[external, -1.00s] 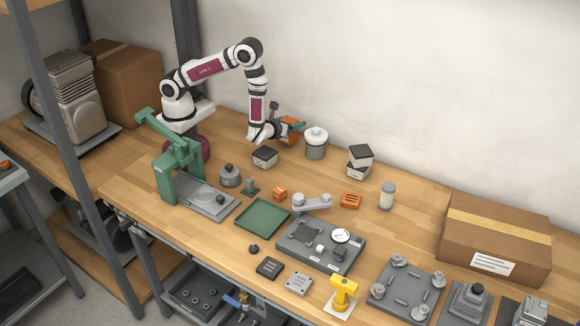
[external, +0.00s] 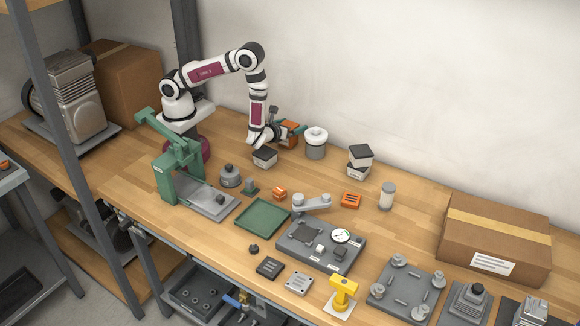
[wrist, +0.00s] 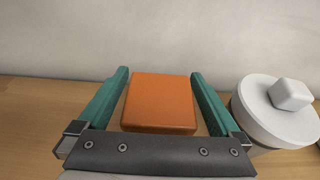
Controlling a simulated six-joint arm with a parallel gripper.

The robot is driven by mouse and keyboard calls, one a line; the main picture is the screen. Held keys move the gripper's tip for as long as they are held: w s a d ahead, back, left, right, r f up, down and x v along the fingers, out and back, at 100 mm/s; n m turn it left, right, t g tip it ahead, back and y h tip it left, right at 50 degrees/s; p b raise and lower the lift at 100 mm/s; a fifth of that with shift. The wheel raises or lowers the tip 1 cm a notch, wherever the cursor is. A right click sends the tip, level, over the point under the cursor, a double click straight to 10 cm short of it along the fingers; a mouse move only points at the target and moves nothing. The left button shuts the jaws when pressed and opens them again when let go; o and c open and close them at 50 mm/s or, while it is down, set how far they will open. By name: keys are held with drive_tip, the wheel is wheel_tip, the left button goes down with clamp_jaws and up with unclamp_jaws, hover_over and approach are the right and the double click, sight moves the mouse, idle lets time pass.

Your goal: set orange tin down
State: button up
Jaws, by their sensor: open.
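The orange tin (wrist: 160,103) is a squarish block with a flat top, between my gripper's two teal fingers in the wrist view. My gripper (wrist: 160,76) is open around it, with narrow gaps visible beside the tin. In the external view the tin (external: 289,127) is partly covered by my gripper (external: 295,131), low at the back of the bench near the wall. Its underside is hidden, so I cannot tell whether it touches the bench.
A white-lidded grey canister (external: 316,146) stands close to the right of my gripper; its lid (wrist: 275,110) shows in the wrist view. A dark-topped box (external: 265,157) sits just in front. Two stacked boxes (external: 360,160) stand farther right. A green tray (external: 262,217) lies forward.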

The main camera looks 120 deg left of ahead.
drive_tip(key=v, duration=1.2)
drive_tip(key=s+d+r+n+g+h, duration=0.35)
drive_tip(key=s+r+n+h, duration=0.25)
drive_tip(key=s+r+n, duration=0.4)
drive_tip(key=s+d+r+n+t+h, duration=0.2)
drive_tip(key=d+h, duration=0.4)
drive_tip(key=d, duration=0.4)
wheel_tip(320, 180, up, 2)
drive_tip(key=shift+s+r+t+h, duration=0.15)
drive_tip(key=shift+s+t+h, duration=0.25)
drive_tip(key=shift+s+t, duration=0.45)
